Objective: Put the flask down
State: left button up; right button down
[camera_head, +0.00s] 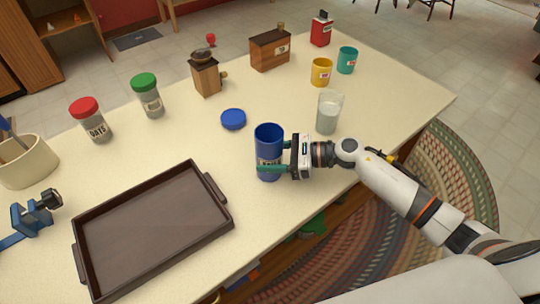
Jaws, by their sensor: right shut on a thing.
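The flask appears to be the blue open-topped cylinder (269,148) with a pale label, upright at the front of the cream table (330,215). My right gripper (272,168) comes in from the right and is shut around its lower body, with the fingers on either side. Whether its base touches the table or hangs just above it, I cannot tell. A round blue lid (233,119) lies on the table just behind and left of it. My left gripper is not in view.
A dark brown tray (152,290) lies at the front left. A glass of pale liquid (328,112) stands close behind my right gripper. Jars, a grinder (205,74), a wooden box (270,50) and yellow (321,72) and teal (347,60) mugs stand farther back. The table's middle has free room.

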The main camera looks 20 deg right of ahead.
jog(key=shift+f, duration=0.1)
jog(key=c, duration=0.9)
grip_release()
jog(key=shift+f, duration=0.1)
jog(key=o, duration=0.4)
jog(key=shift+o, duration=0.2)
jog(key=shift+r, duration=0.35)
jog(key=v, duration=0.3)
jog(key=b+v, duration=0.1)
jog(key=v, duration=0.3)
jog(key=b+v, duration=0.1)
jog(key=v, duration=0.2)
jog(key=shift+s+d+f, duration=0.2)
jog(key=shift+d, duration=0.2)
jog(key=shift+s+d+r, duration=0.25)
jog(key=shift+d, duration=0.25)
